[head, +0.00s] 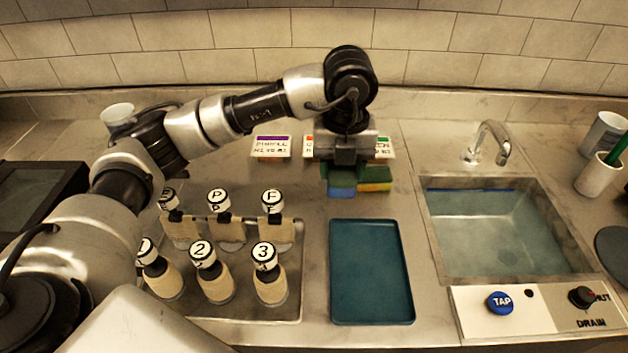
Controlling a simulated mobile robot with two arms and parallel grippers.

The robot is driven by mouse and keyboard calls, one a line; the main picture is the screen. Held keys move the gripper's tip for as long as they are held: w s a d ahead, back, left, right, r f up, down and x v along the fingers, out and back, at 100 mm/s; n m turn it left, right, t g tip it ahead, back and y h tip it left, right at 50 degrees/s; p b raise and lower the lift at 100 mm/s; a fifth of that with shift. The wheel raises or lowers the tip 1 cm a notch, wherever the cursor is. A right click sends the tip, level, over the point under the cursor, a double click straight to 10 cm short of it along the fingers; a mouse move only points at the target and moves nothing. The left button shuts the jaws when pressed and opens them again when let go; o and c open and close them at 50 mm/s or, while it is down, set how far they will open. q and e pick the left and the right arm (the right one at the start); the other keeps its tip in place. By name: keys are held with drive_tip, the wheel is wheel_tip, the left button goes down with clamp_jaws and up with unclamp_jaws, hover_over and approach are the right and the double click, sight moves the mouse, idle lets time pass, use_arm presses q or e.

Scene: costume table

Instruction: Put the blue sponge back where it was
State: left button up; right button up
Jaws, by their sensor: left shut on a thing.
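The blue sponge (341,190), with a green layer, is under my left gripper (343,172), behind the teal tray. My left gripper points down and is shut on this sponge, hiding part of it. I cannot tell whether the sponge touches the counter. A yellow sponge (375,185) with a green layer sits right beside it on the right. Behind are label cards: one with a purple stripe (271,147), one with an orange stripe (308,143) and one with a green stripe (384,147), the last two partly hidden by my gripper. My right gripper is not in view.
The teal tray (371,313) is empty. A metal tray (288,311) with several lettered and numbered bottles stands left of it. The sink (436,225) holds water, with a tap (492,140) behind and controls in front. Bare counter lies left of the purple card.

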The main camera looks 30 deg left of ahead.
use_arm(q)
drive_tip(key=p, duration=0.2)
hover_over(309, 184)
wheel_tip(309, 184, down, 7)
drive_tip(key=shift+r, duration=0.1)
drive_tip(key=shift+f, duration=0.3)
wheel_tip(309, 184, down, 3)
drive_tip(key=shift+f+p, duration=0.1)
drive_tip(key=shift+p, duration=0.45)
drive_tip(key=shift+f, duration=0.15)
drive_tip(key=shift+f, duration=0.25)
drive_tip(key=o, duration=0.8)
drive_tip(key=shift+r, duration=0.1)
